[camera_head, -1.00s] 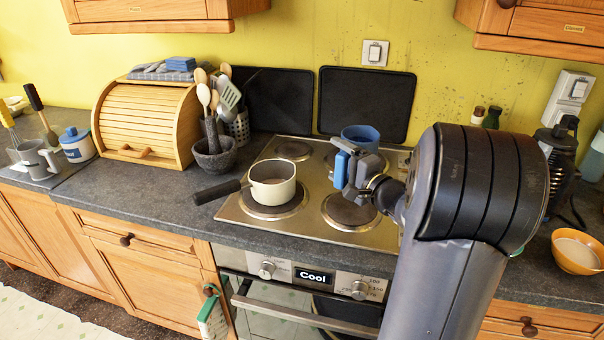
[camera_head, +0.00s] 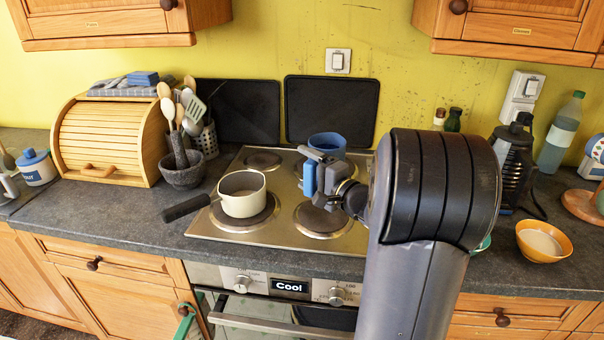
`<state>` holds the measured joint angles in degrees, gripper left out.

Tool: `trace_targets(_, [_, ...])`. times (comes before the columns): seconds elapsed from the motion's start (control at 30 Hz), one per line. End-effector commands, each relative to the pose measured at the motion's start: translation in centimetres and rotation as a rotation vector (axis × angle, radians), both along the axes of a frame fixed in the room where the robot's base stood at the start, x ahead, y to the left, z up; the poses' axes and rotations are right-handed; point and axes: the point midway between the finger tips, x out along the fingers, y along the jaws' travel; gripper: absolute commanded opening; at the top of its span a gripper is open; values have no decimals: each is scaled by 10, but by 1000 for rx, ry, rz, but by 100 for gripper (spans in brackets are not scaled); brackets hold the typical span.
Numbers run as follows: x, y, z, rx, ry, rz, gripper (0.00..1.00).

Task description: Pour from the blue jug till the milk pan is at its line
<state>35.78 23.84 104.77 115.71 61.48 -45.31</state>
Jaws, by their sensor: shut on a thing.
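The cream milk pan (camera_head: 243,204) sits on the front left hotplate, its dark handle pointing left. Pale contents show inside it; I cannot make out a line. The blue jug (camera_head: 326,143) is to the right of the pan and looks upright, above the right side of the hob. My gripper (camera_head: 320,178) is shut on the jug, with a blue part of it, likely the handle, between the jaws. My gripper and arm hide the jug's lower part, so its contents and its height over the hob cannot be told.
The steel hob (camera_head: 225,229) has free hotplates at the back left and front right. An orange bowl (camera_head: 541,242) and a dark appliance (camera_head: 512,165) are right. Dark boards (camera_head: 331,110) lean behind.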

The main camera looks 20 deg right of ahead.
Motion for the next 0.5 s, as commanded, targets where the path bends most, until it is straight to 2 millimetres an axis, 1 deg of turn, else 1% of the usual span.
trace_targets(0.17, [0,0,2,-1,-3,1,11])
trace_targets(0.27, [2,5,1,-1,-2,10,11])
trace_targets(0.37, [9,20,1,1,1,41,11])
trace_targets(0.47, [19,47,3,3,9,92,11])
trace_targets(0.5, [24,61,4,6,13,117,11])
